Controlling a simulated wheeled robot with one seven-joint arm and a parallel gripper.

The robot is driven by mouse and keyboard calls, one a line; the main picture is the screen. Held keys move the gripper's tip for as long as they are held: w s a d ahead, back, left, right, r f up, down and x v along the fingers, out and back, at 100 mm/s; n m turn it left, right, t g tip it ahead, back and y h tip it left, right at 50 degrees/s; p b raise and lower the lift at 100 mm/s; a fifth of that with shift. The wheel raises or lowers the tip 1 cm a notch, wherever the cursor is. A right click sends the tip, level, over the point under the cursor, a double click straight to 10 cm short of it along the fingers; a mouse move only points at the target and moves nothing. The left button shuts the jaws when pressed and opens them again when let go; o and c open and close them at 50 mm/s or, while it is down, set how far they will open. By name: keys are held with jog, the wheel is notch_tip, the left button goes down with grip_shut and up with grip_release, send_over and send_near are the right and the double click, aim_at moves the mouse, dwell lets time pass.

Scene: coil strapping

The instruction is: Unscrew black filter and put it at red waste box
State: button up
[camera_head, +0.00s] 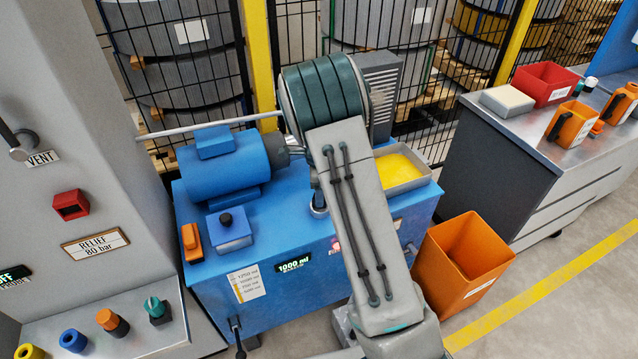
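A red open box (547,84) with a white label sits on the workbench at the upper right. An orange-red open bin (464,262) stands on the floor right of the unit. My gripper is not visible.
A blue motor (224,162) and a yellow-filled tray (402,168) are on the unit. A grey control cabinet (75,130) stands left. Black mesh fencing is behind. Floor at lower right is clear.

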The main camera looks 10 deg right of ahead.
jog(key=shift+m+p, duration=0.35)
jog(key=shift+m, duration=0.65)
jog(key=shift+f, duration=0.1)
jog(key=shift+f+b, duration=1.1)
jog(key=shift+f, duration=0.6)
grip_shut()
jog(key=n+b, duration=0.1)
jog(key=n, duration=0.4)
jog(key=shift+b, duration=0.35)
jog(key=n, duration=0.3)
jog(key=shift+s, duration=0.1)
jog(key=shift+b, duration=0.3)
